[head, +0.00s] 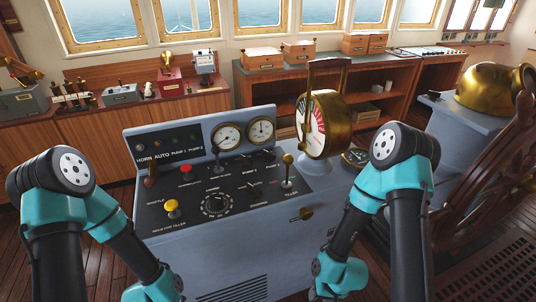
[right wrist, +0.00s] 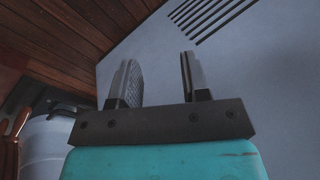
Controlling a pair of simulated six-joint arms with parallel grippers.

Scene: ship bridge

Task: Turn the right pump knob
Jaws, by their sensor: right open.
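The right pump knob (head: 271,154) is a small dark knob on the sloped top of the grey-blue console (head: 190,255), above the "PUMP 2" label. Its exact angle is too small to tell. The left pump knob (head: 247,159) sits beside it, above "PUMP 1". My right gripper (right wrist: 158,65) is open and empty in the right wrist view, with the console's front face and vent slots beyond it. In the head view my right arm reaches down in front of the console, well below the knobs, and its fingers cannot be made out. My left gripper is below the picture's edge.
A yellow button (head: 172,206) and round dial (head: 215,204) lie to the left. A wooden wheel (head: 500,190) stands at far right.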

